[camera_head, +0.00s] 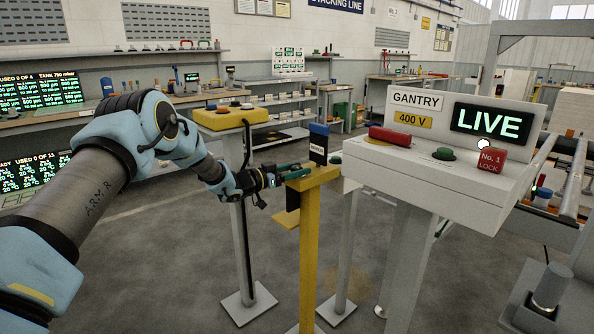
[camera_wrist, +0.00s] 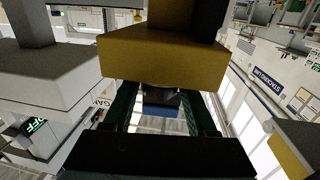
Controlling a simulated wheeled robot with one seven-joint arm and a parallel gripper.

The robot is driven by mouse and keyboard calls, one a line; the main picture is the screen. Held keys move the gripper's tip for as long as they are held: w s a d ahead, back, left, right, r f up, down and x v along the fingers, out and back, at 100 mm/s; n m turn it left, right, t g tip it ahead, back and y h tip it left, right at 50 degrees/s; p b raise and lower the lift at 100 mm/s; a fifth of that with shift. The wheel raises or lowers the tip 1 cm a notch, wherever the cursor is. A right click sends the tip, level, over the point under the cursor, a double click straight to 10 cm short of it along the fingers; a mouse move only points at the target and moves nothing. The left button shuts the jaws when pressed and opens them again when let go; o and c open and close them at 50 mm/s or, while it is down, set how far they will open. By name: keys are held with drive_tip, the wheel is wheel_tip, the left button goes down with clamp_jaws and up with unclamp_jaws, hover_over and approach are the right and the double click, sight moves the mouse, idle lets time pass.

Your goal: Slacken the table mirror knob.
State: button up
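I cannot pick out a table mirror or its knob for certain in either view. My gripper (camera_head: 284,174) is at the yellow post (camera_head: 309,225), beside its top. A black block with a blue top (camera_head: 318,142) stands upright on that post. In the wrist view the dark green fingers of my gripper (camera_wrist: 160,100) are spread apart, with the yellow post top (camera_wrist: 165,62) across the picture just above them. A dark and blue thing (camera_wrist: 160,110) shows in the gap between the fingers. I cannot tell whether they touch it.
The white gantry console (camera_head: 440,175) stands right of the yellow post, with a lit LIVE display (camera_head: 491,123) and a red No. 1 lock (camera_head: 491,160). A yellow button box (camera_head: 229,117) on a grey post stands behind my forearm. Benches and shelves line the back wall.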

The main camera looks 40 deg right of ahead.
clamp_jaws()
drive_tip(key=shift+f+t+b, duration=0.1)
drive_tip(key=shift+t+b, duration=0.2)
drive_tip(key=n+t+b, duration=0.1)
drive_tip(key=t, duration=0.1)
drive_tip(key=n+t+b, duration=0.1)
drive_tip(key=t+b, duration=0.1)
drive_tip(key=n+t+b, duration=0.2)
drive_tip(key=shift+f, duration=0.25)
drive_tip(key=shift+n+t+y+b, duration=0.3)
drive_tip(key=shift+n+t+b, duration=0.4)
drive_tip(key=shift+t+b, duration=0.25)
drive_tip(key=shift+r+n+t+y+b, duration=0.15)
drive_tip(key=shift+n+t+y+b, duration=0.15)
drive_tip(key=shift+n+t+b, duration=0.3)
drive_tip(key=shift+r+t, duration=0.1)
drive_tip(key=shift+t, duration=0.35)
drive_tip(key=shift+o, duration=2)
unclamp_jaws()
